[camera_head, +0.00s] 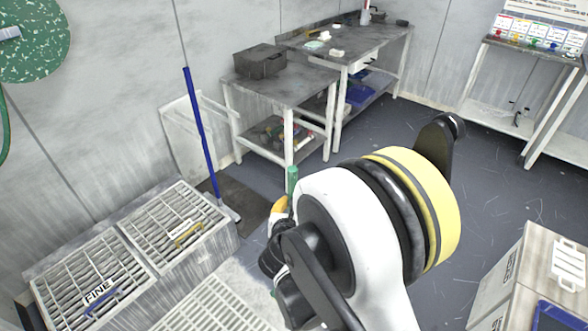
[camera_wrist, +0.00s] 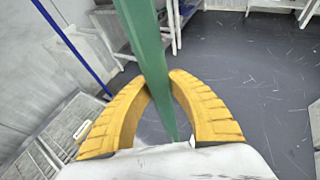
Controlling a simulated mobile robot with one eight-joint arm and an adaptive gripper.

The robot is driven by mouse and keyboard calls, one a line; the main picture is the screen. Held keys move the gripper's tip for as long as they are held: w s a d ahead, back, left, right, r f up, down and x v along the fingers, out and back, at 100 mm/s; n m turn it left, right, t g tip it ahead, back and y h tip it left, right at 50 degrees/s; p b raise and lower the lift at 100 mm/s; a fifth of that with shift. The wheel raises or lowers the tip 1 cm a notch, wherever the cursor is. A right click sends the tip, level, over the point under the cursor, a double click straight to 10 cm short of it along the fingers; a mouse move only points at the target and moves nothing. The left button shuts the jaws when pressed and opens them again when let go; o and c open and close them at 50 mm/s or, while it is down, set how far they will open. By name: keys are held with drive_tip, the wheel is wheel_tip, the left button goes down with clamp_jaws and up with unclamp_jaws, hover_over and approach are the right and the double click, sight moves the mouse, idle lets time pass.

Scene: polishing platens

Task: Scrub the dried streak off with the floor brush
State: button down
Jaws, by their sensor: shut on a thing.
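My gripper (camera_wrist: 158,90) has its two yellow fingers closed around a long green handle (camera_wrist: 148,45). In the head view the handle's top end (camera_head: 292,180) sticks up above my gripper (camera_head: 280,204), nearly upright, and my arm hides most of the rest. The handle's lower end is not clearly seen, so I cannot tell whether it carries a brush head. A blue-handled long tool (camera_head: 200,130) leans against the wall with its head on the dark floor mat; it also shows in the wrist view (camera_wrist: 72,45). I cannot make out a dried streak.
Grated bins (camera_head: 180,228), one labelled FINE, stand at lower left. Two worktables (camera_head: 285,82) with shelves stand at the back. A rack with coloured labels (camera_head: 535,35) is at upper right and a cabinet (camera_head: 520,270) at lower right. The scratched grey floor (camera_head: 480,160) between is open.

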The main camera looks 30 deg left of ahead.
drive_tip(key=shift+w+d+f, duration=0.1)
drive_tip(key=shift+w+d, duration=0.1)
drive_tip(key=shift+w, duration=0.75)
drive_tip(key=shift+w+d, duration=0.15)
drive_tip(key=shift+w, duration=0.75)
drive_tip(key=shift+w+d, duration=0.15)
drive_tip(key=shift+w, duration=0.7)
drive_tip(key=shift+w+d+r, duration=0.15)
drive_tip(key=shift+w+d, duration=0.05)
drive_tip(key=shift+w, duration=0.65)
drive_tip(key=shift+w+d+r, duration=0.15)
drive_tip(key=shift+w, duration=0.7)
drive_tip(key=shift+w, duration=0.1)
drive_tip(key=shift+w+d+r, duration=0.1)
drive_tip(key=shift+w+d, duration=0.1)
drive_tip(key=shift+w, duration=0.65)
drive_tip(key=shift+w+d+r, duration=0.1)
drive_tip(key=shift+w+d, duration=0.05)
drive_tip(key=shift+w, duration=0.65)
